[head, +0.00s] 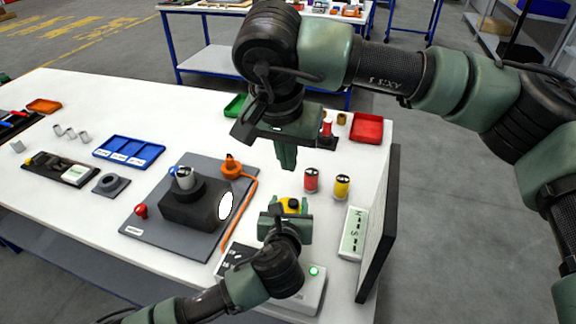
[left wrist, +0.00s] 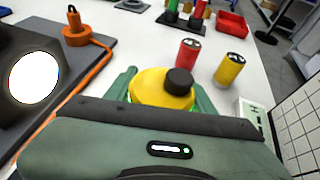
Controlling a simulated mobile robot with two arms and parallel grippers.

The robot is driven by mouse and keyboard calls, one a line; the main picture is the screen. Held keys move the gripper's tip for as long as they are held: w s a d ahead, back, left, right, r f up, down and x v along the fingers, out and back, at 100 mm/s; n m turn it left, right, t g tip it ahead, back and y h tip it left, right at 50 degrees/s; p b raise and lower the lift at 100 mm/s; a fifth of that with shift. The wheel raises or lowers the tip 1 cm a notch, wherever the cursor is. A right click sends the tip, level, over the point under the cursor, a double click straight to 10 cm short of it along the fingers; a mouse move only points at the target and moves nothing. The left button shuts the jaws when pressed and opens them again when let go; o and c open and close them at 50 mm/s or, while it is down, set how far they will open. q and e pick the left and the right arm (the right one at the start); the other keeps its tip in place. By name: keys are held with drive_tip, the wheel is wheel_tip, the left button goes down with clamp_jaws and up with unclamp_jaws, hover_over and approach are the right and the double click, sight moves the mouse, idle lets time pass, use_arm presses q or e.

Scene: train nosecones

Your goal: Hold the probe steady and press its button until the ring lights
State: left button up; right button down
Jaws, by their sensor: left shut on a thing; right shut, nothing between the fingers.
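The probe (left wrist: 160,88) is yellow and rounded, with a black button (left wrist: 180,80) on top, in the left wrist view. The probe also shows in the head view (head: 291,203), low centre. My left gripper (head: 288,213) is shut on it, one finger on each side. A thin bright green strip shows at the probe's lower edge in the left wrist view; the gripper hides most of it, and I cannot tell whether it is a lit ring. My right gripper (head: 287,160) is shut and empty, pointing down above and behind the probe, apart from the button.
A dark block (head: 190,205) with a bright white disc stands on a grey plate (head: 150,232) to the left. An orange cable (head: 246,205) runs beside it. Red (head: 311,180) and yellow (head: 342,187) cylinders stand right of the probe. A black-edged panel (head: 385,220) bounds the right side.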

use_arm(q)
drive_tip(key=o, duration=1.5)
drive_tip(key=shift+o, duration=0.2)
